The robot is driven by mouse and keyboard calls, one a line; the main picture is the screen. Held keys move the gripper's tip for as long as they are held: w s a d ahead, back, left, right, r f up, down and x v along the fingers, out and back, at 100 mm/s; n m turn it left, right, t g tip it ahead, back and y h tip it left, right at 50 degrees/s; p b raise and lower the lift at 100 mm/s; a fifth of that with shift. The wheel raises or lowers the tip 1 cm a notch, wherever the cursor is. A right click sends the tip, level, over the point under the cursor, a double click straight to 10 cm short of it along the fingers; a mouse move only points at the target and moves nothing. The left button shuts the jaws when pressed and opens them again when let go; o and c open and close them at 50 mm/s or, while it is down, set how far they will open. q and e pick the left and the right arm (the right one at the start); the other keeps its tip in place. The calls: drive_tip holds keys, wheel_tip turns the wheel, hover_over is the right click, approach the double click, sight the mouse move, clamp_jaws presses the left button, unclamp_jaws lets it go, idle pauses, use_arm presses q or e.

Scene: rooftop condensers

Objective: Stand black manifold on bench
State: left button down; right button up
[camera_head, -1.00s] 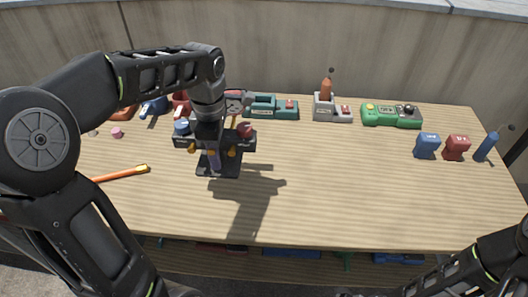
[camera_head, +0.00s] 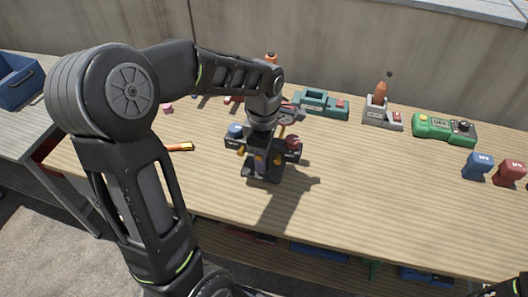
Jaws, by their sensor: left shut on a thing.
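The black manifold (camera_head: 236,142) stands upright at the left-middle of the wooden bench (camera_head: 400,190), with a blue knob on its left, a red knob on its right, yellow parts below and a dark flat base. My left gripper (camera_head: 262,138) comes down on its middle from above and is shut on it. The fingers hide part of its centre. The base is at or just above the bench top; I cannot tell whether it touches. Of my right arm only a bit shows in the bottom right corner; its gripper is out of view.
Behind stand a teal device (camera_head: 320,103), a grey holder with an orange bottle (camera_head: 381,112) and a green device (camera_head: 443,129). Blue (camera_head: 477,166) and red (camera_head: 509,173) blocks are at the right. An orange-handled tool (camera_head: 180,147) lies left. The front middle is clear.

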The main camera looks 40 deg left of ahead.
use_arm(q)
drive_tip(key=shift+f, duration=1.8)
drive_tip(key=shift+f, duration=0.15)
drive_tip(key=c, duration=0.9)
unclamp_jaws()
wheel_tip(320, 180, up, 12)
drive_tip(key=shift+r, duration=0.15)
